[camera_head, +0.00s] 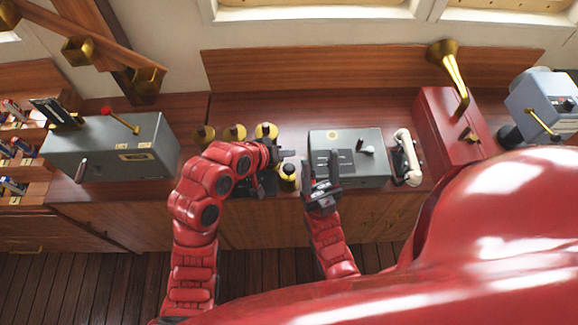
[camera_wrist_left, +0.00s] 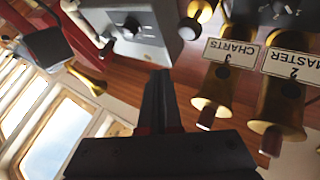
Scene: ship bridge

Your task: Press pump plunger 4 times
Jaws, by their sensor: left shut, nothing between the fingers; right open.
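A small yellow-and-black knobbed fitting (camera_head: 288,173) stands between the brass-coloured tubes and the grey box; it may be the pump plunger, but its label cannot be read. A black knob with brass around it also shows at the top of the left wrist view (camera_wrist_left: 189,29). My left gripper (camera_head: 284,154) is shut and empty, close above and behind this fitting in the picture; contact cannot be told. In the left wrist view its dark fingers (camera_wrist_left: 160,95) lie together. My right gripper (camera_head: 322,190) is open and empty, to the right of the fitting, in front of the grey box.
Several brass tubes (camera_head: 235,132) stand behind my left gripper. A grey box (camera_head: 372,172) with a white-topped lever, a white handset (camera_head: 408,158) and a red cabinet (camera_head: 436,112) are to the right. A grey lever box (camera_head: 105,150) is at left.

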